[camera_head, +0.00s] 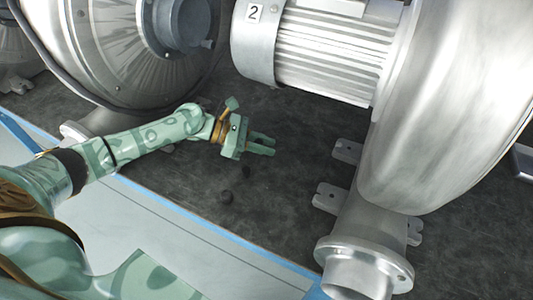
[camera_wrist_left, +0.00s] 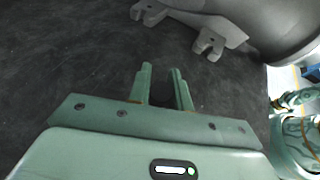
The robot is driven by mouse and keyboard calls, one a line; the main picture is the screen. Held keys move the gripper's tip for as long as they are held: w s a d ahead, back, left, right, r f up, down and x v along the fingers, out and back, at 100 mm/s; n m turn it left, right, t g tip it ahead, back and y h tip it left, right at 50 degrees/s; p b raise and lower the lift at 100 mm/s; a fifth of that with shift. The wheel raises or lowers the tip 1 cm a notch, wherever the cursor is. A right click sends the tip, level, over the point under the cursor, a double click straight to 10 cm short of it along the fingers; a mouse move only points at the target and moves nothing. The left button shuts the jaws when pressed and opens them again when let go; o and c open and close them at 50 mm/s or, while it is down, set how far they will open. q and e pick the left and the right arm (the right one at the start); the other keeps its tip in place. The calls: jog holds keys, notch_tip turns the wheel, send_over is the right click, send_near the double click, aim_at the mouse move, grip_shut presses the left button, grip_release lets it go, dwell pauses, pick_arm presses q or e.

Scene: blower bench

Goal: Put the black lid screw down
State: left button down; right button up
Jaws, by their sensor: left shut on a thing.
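My left gripper (camera_head: 273,146) is in the middle of the head view, over the dark bench top, with its fingers pointing right. In the left wrist view its two fingers (camera_wrist_left: 160,72) are shut on a small dark thing between them, taken as the black lid screw (camera_wrist_left: 162,94); it barely stands out from the dark surface behind. In the head view the held screw cannot be made out. Two small black spots show below the gripper on the bench: a round one (camera_head: 226,197) and a fainter one (camera_head: 246,172), which may be a shadow. My right gripper is not in view.
A large silver blower (camera_head: 440,110) with a ribbed motor (camera_head: 325,60) marked 2 stands at right, its flanged outlet (camera_head: 362,262) toward the front. Another blower (camera_head: 130,50) stands at upper left. The dark bench top (camera_head: 285,210) between them is mostly clear, with a blue front edge (camera_head: 215,230).

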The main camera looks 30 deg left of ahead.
aim_at(265, 159)
pick_arm(q)
jog(key=shift+w+f, duration=0.1)
jog(key=shift+w, duration=0.2)
jog(key=shift+f+b, duration=0.8)
jog(key=shift+f, duration=0.85)
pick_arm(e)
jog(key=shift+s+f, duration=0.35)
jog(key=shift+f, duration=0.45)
pick_arm(q)
jog(key=shift+s, duration=0.1)
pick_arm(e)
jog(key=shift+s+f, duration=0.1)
pick_arm(q)
jog(key=shift+f, duration=0.4)
jog(key=c, duration=1.3)
grip_release()
jog(key=shift+r, duration=0.1)
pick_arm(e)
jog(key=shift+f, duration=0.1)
pick_arm(q)
jog(key=shift+r, duration=0.35)
jog(key=p+v, duration=0.1)
jog(key=v, duration=0.6)
jog(key=shift+a+r, duration=0.15)
jog(key=shift+a, duration=0.1)
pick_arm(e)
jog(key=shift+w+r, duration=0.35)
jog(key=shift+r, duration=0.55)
